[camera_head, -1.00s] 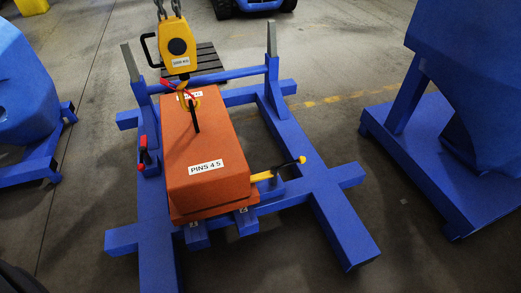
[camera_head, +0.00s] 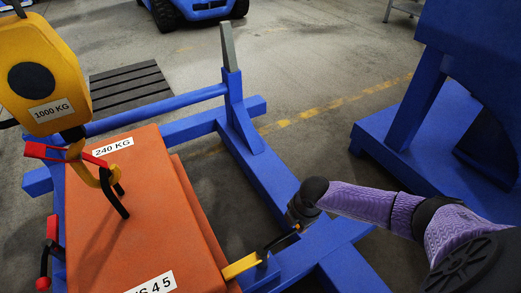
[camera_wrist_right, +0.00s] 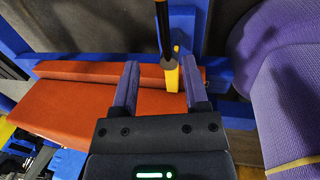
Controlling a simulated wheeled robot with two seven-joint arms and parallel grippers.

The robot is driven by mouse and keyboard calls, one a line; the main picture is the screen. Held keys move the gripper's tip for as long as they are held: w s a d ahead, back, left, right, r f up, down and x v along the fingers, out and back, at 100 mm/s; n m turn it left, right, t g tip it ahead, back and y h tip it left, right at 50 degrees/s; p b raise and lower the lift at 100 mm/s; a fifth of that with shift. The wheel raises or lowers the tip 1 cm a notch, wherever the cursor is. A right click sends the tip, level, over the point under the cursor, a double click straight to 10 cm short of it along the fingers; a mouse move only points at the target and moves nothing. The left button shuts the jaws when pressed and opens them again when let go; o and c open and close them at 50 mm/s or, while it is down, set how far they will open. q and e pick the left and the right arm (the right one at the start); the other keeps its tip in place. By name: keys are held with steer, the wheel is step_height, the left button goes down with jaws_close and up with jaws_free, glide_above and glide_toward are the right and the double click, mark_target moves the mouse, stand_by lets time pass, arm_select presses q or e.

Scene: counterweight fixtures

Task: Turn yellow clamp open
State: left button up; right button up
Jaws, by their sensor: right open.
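The yellow clamp (camera_head: 241,266) is at the right side of the orange counterweight block (camera_head: 125,215). Its black handle points up and right to a yellow tip. My right gripper (camera_head: 296,212) is over the blue frame, close to that tip. In the right wrist view, my right gripper (camera_wrist_right: 160,64) is open, with its two fingers on either side of the yellow clamp (camera_wrist_right: 172,76) in the picture. The black handle (camera_wrist_right: 164,32) extends past the fingertips. I cannot tell whether the fingers touch the clamp. My left gripper is out of view.
A yellow hoist hook block (camera_head: 42,75) marked 1000 KG hangs over the counterweight, its hook at the block's top. A red-handled clamp (camera_head: 50,245) is on the left side. The blue frame (camera_head: 240,130) surrounds the block. Another blue stand (camera_head: 390,130) is at right.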

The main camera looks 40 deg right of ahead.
mark_target(290, 233)
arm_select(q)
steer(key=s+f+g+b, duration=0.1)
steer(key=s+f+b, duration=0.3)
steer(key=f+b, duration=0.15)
arm_select(e)
steer(key=f, duration=0.8)
steer(key=shift+w+f+b, duration=0.15)
steer(key=shift+w+b, duration=0.2)
steer(key=shift+b, duration=0.05)
steer(key=shift+w+d+f+b, duration=0.1)
steer(key=shift+w+f+b, duration=0.15)
steer(key=shift+f+b, duration=0.2)
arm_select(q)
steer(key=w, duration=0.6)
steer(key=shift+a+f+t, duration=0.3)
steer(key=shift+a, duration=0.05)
arm_select(e)
steer(key=shift+w, duration=0.1)
jaws_close()
